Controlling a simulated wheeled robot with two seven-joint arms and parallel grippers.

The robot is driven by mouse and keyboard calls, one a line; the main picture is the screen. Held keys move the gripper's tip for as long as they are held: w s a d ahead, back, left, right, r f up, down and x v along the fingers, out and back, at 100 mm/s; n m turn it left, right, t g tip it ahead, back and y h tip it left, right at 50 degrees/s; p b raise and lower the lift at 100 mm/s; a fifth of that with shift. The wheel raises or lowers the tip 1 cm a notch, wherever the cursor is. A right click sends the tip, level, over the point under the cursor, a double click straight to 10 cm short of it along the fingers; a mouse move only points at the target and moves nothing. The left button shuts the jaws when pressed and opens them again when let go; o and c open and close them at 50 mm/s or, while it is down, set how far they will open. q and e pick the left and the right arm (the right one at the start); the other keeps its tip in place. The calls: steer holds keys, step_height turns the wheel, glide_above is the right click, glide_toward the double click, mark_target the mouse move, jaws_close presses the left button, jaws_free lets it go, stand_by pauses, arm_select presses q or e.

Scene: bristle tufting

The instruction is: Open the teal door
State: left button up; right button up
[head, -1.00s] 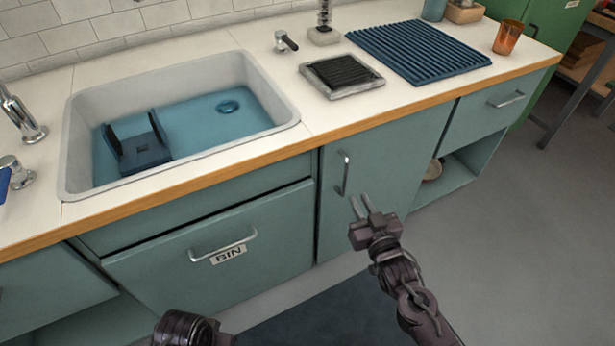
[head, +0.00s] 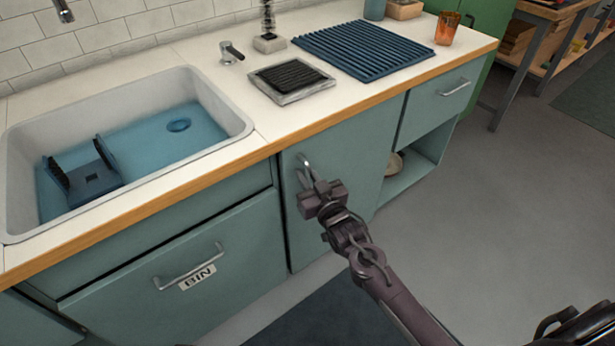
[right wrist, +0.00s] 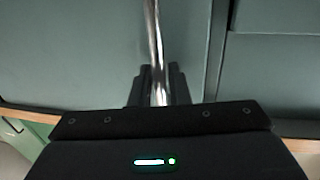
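The teal door (head: 350,145) is the cupboard front right of the sink, and it looks closed. Its upright metal handle (head: 301,163) is near the door's upper left edge. My right gripper (head: 309,177) is at this handle in the head view. In the right wrist view, the handle (right wrist: 153,35) runs down between the two dark fingers (right wrist: 158,90), which sit close on both sides of it and look shut on it. The lower end of the handle is hidden by the gripper. My left gripper is out of view.
The bin drawer (head: 200,255), with its own handle, is left of the door. A sink (head: 215,95) is set in the counter above. An open shelf (head: 415,175) and a small drawer (head: 440,105) are to the right. The floor (head: 490,240) in front is clear.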

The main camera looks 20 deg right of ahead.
jaws_close()
